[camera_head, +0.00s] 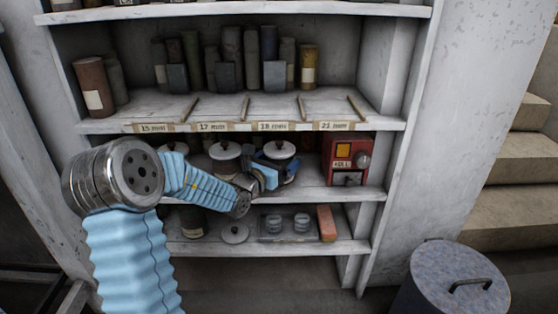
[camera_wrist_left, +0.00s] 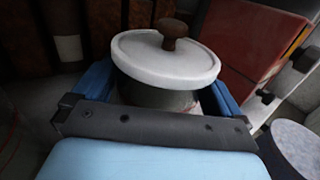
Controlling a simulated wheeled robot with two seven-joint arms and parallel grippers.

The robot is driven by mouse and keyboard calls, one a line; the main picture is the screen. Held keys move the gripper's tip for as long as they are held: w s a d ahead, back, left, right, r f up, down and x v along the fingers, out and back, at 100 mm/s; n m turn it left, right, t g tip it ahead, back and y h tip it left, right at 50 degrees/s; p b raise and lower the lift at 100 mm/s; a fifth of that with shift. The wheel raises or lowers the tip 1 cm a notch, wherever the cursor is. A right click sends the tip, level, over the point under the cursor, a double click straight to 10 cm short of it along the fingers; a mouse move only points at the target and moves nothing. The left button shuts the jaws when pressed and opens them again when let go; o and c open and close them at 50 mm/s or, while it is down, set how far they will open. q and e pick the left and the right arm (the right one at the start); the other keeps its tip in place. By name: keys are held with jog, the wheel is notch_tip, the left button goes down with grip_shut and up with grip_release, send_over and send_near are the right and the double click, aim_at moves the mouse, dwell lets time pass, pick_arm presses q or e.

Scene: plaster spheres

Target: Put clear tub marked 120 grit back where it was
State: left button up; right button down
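A tub with a white lid and a dark knob (camera_head: 279,149) stands at the middle shelf, right of centre. In the left wrist view the same lidded tub (camera_wrist_left: 165,60) fills the middle, grey-looking below its lid. No grit marking is readable. My left gripper (camera_head: 275,176) reaches in from the left, its blue fingers on either side of this tub. The wide lid hides the fingertips, so I cannot tell whether they touch the body. Two similar white lids stand to the left, one at the middle (camera_head: 225,150), one partly behind my arm (camera_head: 173,148). My right gripper is not in view.
A red box with a dial (camera_head: 346,158) stands close right of the tub. The shelf above has a labelled front edge (camera_head: 245,126). Below lie a loose white lid (camera_head: 235,233), a tray with small jars (camera_head: 262,239) and an orange block (camera_head: 326,223). A lidded bin (camera_head: 458,278) stands lower right.

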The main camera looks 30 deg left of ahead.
pick_arm(q)
jog(key=shift+r, duration=0.25)
jog(key=s, duration=1.2)
jog(key=shift+a, duration=0.25)
jog(key=shift+s+f, duration=0.1)
jog(key=shift+f, duration=0.05)
